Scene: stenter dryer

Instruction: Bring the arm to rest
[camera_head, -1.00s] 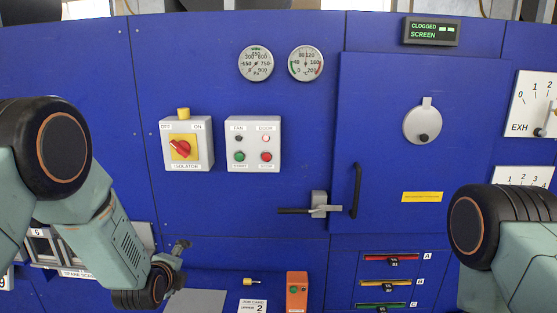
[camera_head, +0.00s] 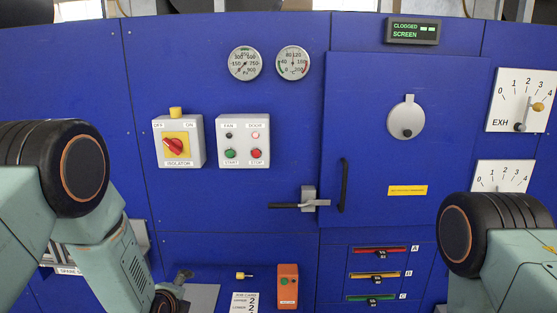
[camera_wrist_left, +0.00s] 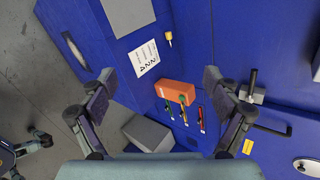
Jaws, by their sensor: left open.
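My left arm comes in from the left in the head view, with its forearm hanging down at the lower left. My left gripper (camera_wrist_left: 158,98) shows in the left wrist view with its two fingers spread wide and nothing between them touching either finger. Beyond the fingers is an orange box (camera_wrist_left: 175,92) with a green button, which also shows low in the head view (camera_head: 287,287). In the head view most of my left gripper is below the frame edge. Part of my right arm shows at the lower right; its gripper is out of view.
The blue dryer panel carries an isolator switch (camera_head: 177,141), a fan and door button box (camera_head: 243,141), two gauges and a door with a lever latch (camera_head: 308,200). Red, yellow and green slots (camera_head: 377,275) sit below. Grey floor (camera_wrist_left: 40,90) lies left in the wrist view.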

